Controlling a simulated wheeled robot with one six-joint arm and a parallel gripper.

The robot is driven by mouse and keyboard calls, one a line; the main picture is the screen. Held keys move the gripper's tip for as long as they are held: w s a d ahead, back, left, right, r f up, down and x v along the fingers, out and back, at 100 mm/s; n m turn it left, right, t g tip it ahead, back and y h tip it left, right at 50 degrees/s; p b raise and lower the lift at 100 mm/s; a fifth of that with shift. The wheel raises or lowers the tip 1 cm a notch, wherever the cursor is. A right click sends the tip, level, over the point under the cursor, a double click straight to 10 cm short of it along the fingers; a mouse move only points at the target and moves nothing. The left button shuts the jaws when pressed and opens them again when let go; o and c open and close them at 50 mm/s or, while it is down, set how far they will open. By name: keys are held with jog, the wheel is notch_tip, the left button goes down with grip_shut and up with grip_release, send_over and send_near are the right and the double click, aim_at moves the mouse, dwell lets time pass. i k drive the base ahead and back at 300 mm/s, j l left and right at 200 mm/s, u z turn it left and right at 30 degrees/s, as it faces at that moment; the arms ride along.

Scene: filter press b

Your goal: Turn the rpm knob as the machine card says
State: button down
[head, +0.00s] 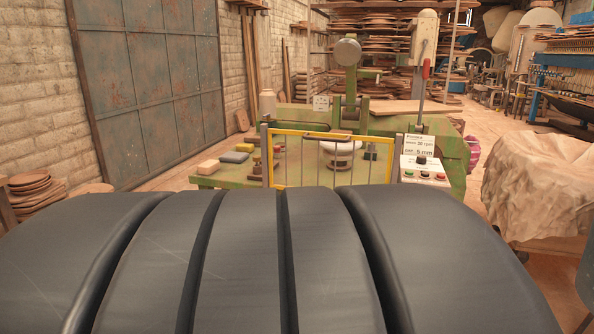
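The machine card (418,145) is a white sign on the right side of the green machine (385,125). Its small print seems to read "30 rpm" on one line and "6 mm" on a lower one; the rest is hard to read. Just below it is a dark round knob (421,160) on a pale control box (424,171). I take it for the rpm knob, but its label and pointer are too small to read. Several coloured buttons (425,175) sit below the knob. My gripper is not in view.
A yellow-framed guard (276,160) stands in front of a pale round part (338,150). Sponges and blocks (235,157) lie on the machine's left shelf. A cloth-covered heap (540,175) stands at right. My own dark body fills the lower foreground.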

aim_at(421, 158)
jog(key=z, duration=1.05)
